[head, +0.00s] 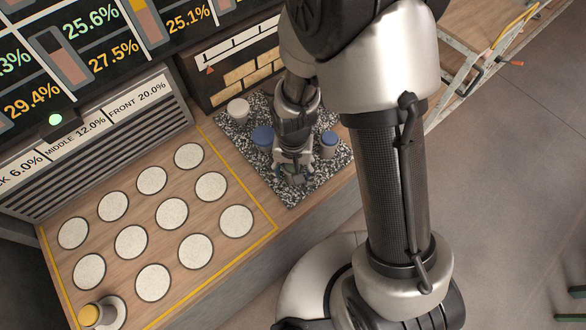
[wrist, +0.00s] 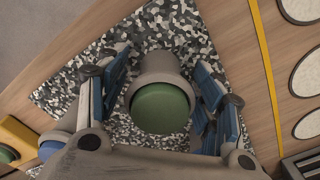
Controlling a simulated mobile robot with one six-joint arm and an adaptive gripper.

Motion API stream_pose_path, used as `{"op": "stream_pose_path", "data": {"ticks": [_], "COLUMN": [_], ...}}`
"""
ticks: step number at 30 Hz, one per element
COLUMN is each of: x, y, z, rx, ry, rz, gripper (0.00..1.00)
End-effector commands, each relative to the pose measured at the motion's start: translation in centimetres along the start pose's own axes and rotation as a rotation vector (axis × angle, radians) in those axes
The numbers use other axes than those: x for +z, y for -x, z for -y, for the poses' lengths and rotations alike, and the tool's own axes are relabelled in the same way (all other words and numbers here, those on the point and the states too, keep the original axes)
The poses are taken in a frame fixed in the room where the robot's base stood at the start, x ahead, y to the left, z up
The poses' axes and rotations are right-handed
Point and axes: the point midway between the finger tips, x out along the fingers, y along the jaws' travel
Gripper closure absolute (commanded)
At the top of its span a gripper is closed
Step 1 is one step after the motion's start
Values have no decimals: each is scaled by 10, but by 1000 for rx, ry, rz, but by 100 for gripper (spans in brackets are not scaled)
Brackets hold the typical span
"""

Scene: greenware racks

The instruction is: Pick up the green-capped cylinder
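The green-capped cylinder (wrist: 160,106) is grey with a round green top. In the wrist view it stands on the speckled mat (wrist: 180,22), between the two blue-padded fingers of my gripper (wrist: 160,80). The fingers are apart, with a narrow gap showing on each side of the cylinder. In the head view my gripper (head: 293,168) points down over the mat (head: 290,192), and the cylinder is mostly hidden behind it.
Blue-capped cylinders (head: 262,137) (head: 328,146) stand either side of my gripper, and a white-topped one (head: 238,110) stands behind. A yellow-capped cylinder (head: 90,315) stands among white discs (head: 195,250) at left. A slatted rack and display board rise behind.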

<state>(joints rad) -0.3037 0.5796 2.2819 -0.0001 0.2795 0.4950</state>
Motion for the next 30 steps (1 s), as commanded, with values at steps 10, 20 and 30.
{"op": "stream_pose_path", "data": {"ticks": [10,20,30], "x": [0,0,0], "y": [0,0,1], "z": [0,0,0], "rx": [0,0,0], "ry": [0,0,0], "rz": [0,0,0], "gripper": [65,87,93]}}
